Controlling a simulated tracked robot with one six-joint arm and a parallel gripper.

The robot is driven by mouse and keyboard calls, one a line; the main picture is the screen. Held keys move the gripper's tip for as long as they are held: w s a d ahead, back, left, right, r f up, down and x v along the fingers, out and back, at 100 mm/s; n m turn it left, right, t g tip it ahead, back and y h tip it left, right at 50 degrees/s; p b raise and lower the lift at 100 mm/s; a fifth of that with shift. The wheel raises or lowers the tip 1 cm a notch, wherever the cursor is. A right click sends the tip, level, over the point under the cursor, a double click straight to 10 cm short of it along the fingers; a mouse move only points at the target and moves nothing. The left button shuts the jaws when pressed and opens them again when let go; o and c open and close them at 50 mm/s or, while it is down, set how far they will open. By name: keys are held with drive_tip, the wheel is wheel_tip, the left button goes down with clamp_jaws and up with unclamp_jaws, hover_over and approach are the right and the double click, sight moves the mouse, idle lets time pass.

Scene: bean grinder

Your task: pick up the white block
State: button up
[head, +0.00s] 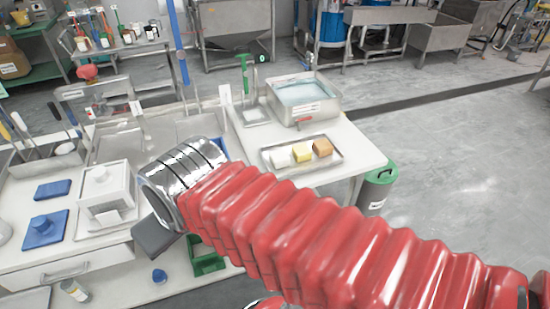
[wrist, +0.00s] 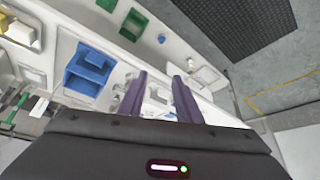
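The white block (head: 282,160) lies at the left end of a shallow metal tray (head: 322,165) on the right-hand part of the bench in the head view. A yellow block (head: 302,152) and an orange-brown block (head: 322,147) sit in a row beside it. My gripper is well to the left of the tray and lower in the head view, where only its dark body shows and the fingers are hidden. In the wrist view the two purple fingers of my gripper (wrist: 158,76) are apart, with no held object visible.
A metal basin (head: 304,100) stands behind the tray. A white box-like container (head: 106,190) and blue pieces (head: 45,227) are on the left of the bench. A green-lidded bin (head: 377,188) stands right of the bench. Open floor lies to the right.

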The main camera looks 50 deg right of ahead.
drive_tip(key=shift+o, duration=0.2)
